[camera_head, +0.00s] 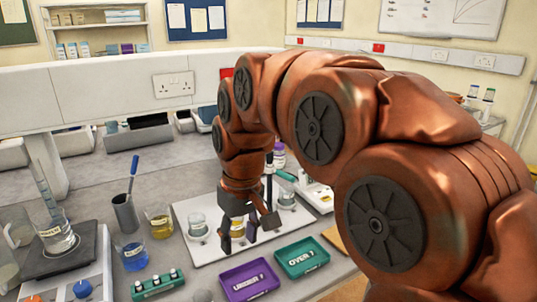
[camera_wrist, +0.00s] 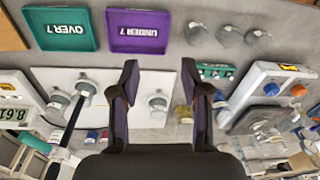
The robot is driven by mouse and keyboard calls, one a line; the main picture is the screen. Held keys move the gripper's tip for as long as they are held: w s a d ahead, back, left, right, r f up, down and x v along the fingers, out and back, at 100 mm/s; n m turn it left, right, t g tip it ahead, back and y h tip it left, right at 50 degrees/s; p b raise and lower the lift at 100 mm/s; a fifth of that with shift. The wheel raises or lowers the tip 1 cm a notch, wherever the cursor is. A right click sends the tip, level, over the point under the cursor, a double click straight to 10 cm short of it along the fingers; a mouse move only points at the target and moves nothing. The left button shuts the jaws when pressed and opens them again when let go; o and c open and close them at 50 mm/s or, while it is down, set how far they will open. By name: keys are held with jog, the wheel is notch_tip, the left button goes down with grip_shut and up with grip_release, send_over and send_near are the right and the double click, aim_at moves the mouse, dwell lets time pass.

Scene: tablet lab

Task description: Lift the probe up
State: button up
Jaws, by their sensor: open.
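The probe appears to be the slim dark rod in the wrist view (camera_wrist: 72,118). Its lower end is at a small beaker (camera_wrist: 87,83) on the white board (camera_wrist: 115,82). In the head view, a dark and pale rod (camera_head: 269,184), apparently the same probe, shows just right of my gripper (camera_head: 238,232), partly hidden by it. My gripper is open and empty, pointing down over the board. In the wrist view, its fingers (camera_wrist: 160,70) are apart with a small beaker (camera_wrist: 158,100) between them in the picture. The probe is left of both fingers there, not between them.
A purple "UNDER 7" tray (camera_head: 248,280) and a green "OVER 7" tray (camera_head: 301,257) lie in front of the board. A meter reading 8.61 (camera_wrist: 15,114) stands beside it. Left are a metal cup (camera_head: 125,213), blue beaker (camera_head: 131,253) and yellow beaker (camera_head: 160,225).

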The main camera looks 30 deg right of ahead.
jog(key=w+d+r+m+t+b, duration=0.1)
jog(key=w+d+r+t, duration=0.1)
jog(key=w+d+r, duration=0.55)
jog(key=w+d+r+t+b, duration=0.15)
jog(key=w+d+r, duration=0.35)
jog(key=w+d, duration=0.6)
jog(key=shift+h, duration=0.4)
jog(key=shift+w+d+f+p, duration=0.1)
jog(key=shift+d+f+p, duration=0.25)
jog(key=shift+f, duration=0.85)
jog(key=shift+w+d+f+p, duration=0.1)
jog(key=shift+d+f+p, duration=0.15)
jog(key=shift+f, duration=1)
jog(key=shift+w+d+f+p, duration=0.1)
jog(key=shift+d+f+p, duration=0.25)
jog(key=shift+f, duration=0.85)
jog(key=shift+a, duration=0.1)
grip_shut()
